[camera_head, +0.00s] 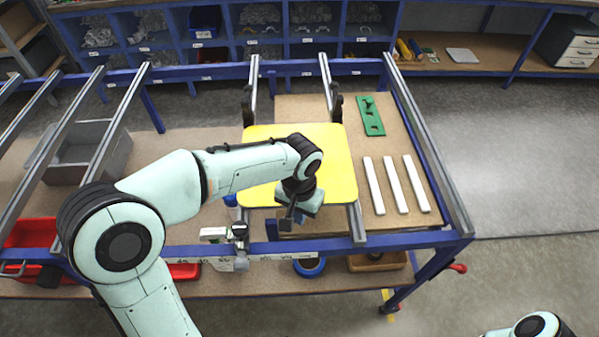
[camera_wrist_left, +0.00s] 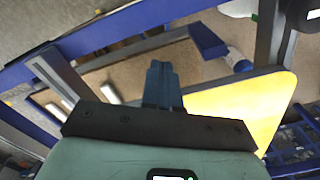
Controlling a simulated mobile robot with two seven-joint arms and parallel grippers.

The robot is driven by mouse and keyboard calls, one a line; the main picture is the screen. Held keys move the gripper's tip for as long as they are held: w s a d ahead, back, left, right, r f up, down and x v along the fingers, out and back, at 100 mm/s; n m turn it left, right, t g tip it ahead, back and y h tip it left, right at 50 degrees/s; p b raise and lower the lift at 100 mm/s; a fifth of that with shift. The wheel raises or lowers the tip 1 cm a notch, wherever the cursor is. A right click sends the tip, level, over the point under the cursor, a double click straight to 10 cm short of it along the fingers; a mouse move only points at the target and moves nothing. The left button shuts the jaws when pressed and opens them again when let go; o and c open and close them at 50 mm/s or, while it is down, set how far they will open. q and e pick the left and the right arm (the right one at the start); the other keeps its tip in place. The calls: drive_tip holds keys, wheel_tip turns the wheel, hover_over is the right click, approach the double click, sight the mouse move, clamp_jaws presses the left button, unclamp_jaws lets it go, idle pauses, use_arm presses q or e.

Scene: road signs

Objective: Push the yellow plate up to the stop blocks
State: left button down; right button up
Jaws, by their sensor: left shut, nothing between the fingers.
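The yellow plate (camera_head: 335,155) lies across two metal rails on the blue-framed table. My left arm hides part of its middle and near edge. Dark blocks, likely the stop blocks, sit by the rails at the plate's far side, one at the left (camera_head: 248,108) and one at the right (camera_head: 336,108). My left gripper (camera_head: 290,220) points down by the plate's near edge, shut and empty. In the left wrist view its blue fingers (camera_wrist_left: 161,84) are together, and the yellow plate (camera_wrist_left: 240,105) is at their right. I cannot tell whether they touch it.
A green slotted piece (camera_head: 370,115) and three white strips (camera_head: 394,185) lie right of the plate. The blue front beam (camera_head: 390,242) runs along the near side. A grey bin (camera_head: 85,155) stands at the left. Only part of my right arm shows, at bottom right.

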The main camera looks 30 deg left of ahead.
use_arm(q)
wheel_tip(320, 180, up, 8)
drive_tip(key=s+p, duration=0.1)
drive_tip(key=p, duration=0.3)
drive_tip(key=shift+d, duration=0.4)
use_arm(e)
drive_tip(key=w+r, duration=0.4)
drive_tip(key=r, duration=0.1)
drive_tip(key=shift+w+r+t, duration=0.15)
drive_tip(key=shift+r+t, duration=0.1)
drive_tip(key=shift+t, duration=0.05)
use_arm(q)
drive_tip(key=shift+s, duration=0.3)
drive_tip(key=shift+w, duration=0.1)
